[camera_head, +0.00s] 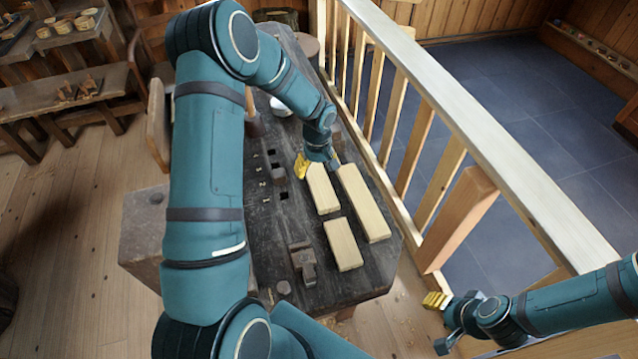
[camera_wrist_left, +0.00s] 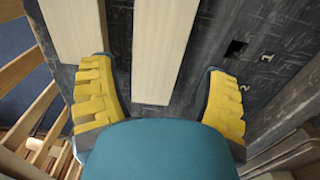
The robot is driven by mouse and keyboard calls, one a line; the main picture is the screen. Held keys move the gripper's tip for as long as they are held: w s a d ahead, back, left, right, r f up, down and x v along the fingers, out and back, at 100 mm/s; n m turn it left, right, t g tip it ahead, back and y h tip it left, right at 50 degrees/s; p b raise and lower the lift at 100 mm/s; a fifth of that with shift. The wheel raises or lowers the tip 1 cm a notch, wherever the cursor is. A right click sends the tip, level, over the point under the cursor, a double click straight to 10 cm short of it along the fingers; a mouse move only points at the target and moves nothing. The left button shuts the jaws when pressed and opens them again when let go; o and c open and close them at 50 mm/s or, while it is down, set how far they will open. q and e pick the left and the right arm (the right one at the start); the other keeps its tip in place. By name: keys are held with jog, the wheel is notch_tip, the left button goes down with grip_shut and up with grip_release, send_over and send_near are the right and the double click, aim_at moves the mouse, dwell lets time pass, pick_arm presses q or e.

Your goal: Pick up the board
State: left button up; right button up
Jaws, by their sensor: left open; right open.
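Three pale wooden boards lie on the dark workbench (camera_head: 262,225): a far short board (camera_head: 322,188), a near short board (camera_head: 343,244) and a long board (camera_head: 364,203) along the right. My left gripper (camera_head: 316,168) is open at the far end of the far short board. In the left wrist view, that board (camera_wrist_left: 162,45) lies between the open yellow fingers (camera_wrist_left: 160,85), with a gap on each side. The long board (camera_wrist_left: 75,25) ends beside the left finger. I cannot tell the fingertips' height above the bench.
A wooden railing (camera_head: 470,115) runs close along the bench's right side. A dark block-like fitting (camera_head: 302,262) stands on the bench left of the near short board. Square slots (camera_wrist_left: 236,48) with numbers lie beside the far short board. A shelf with wooden items (camera_head: 70,35) stands back left.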

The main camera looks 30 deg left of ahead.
aim_at(319, 181)
pick_arm(q)
jog(key=shift+s+d+f, duration=0.1)
jog(key=shift+d+f, duration=0.05)
jog(key=shift+f, duration=1.2)
jog(key=shift+s+d+f, duration=0.1)
jog(key=shift+d+f, duration=0.05)
jog(key=shift+f, duration=1.2)
jog(key=c, duration=0.9)
